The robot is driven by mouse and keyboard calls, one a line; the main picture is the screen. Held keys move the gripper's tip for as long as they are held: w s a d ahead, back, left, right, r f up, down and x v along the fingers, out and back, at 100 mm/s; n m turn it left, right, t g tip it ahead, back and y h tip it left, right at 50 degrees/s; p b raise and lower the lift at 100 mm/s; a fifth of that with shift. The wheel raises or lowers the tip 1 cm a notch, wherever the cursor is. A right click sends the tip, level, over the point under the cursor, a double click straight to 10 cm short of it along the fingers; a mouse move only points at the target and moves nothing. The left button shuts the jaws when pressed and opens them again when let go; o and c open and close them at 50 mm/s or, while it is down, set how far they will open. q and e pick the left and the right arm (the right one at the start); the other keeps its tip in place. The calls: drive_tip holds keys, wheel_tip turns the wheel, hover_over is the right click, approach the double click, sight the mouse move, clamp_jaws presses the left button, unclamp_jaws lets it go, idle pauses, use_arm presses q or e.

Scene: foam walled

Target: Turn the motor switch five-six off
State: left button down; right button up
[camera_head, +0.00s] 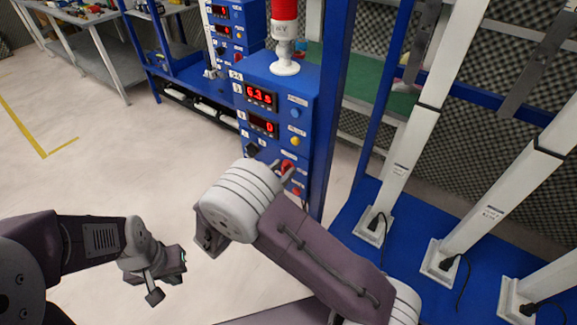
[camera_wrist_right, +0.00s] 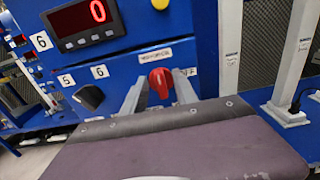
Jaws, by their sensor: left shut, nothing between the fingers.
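My left gripper (camera_head: 168,278) is shut and empty over the floor at lower left.
The panel (camera_head: 272,85) carries red digital displays, a blue button and a yellow button (camera_head: 295,141). A red-topped beacon (camera_head: 285,40) stands on it. A blue frame post is right of it, then white posts (camera_head: 410,140) on a blue base. The floor at left is clear.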

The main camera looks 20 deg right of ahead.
drive_tip(key=shift+s+a+r, duration=0.2)
drive_tip(key=shift+s+a, duration=0.05)
drive_tip(key=shift+a, duration=0.05)
drive_tip(key=shift+c, duration=0.3)
use_arm(q)
drive_tip(key=shift+s+a, duration=0.25)
drive_tip(key=shift+a, duration=0.05)
use_arm(e)
clamp_jaws()
drive_tip(key=shift+m, duration=0.3)
drive_tip(key=m+b, duration=0.1)
drive_tip(key=m, duration=0.1)
drive_tip(key=m+b, duration=0.1)
drive_tip(key=m, duration=0.1)
drive_tip(key=shift+s+d+f+m, duration=0.2)
drive_tip(key=shift+m, duration=0.1)
use_arm(q)
wheel_tip(320, 180, down, 13)
drive_tip(key=b, duration=1.1)
use_arm(e)
drive_tip(key=m, duration=1.2)
drive_tip(key=shift+s+d+f+m, duration=0.2)
drive_tip(key=shift+f+m, duration=0.1)
drive_tip(key=shift+m, duration=0.1)
use_arm(q)
drive_tip(key=shift+f, duration=0.15)
use_arm(e)
drive_tip(key=shift+r, duration=0.1)
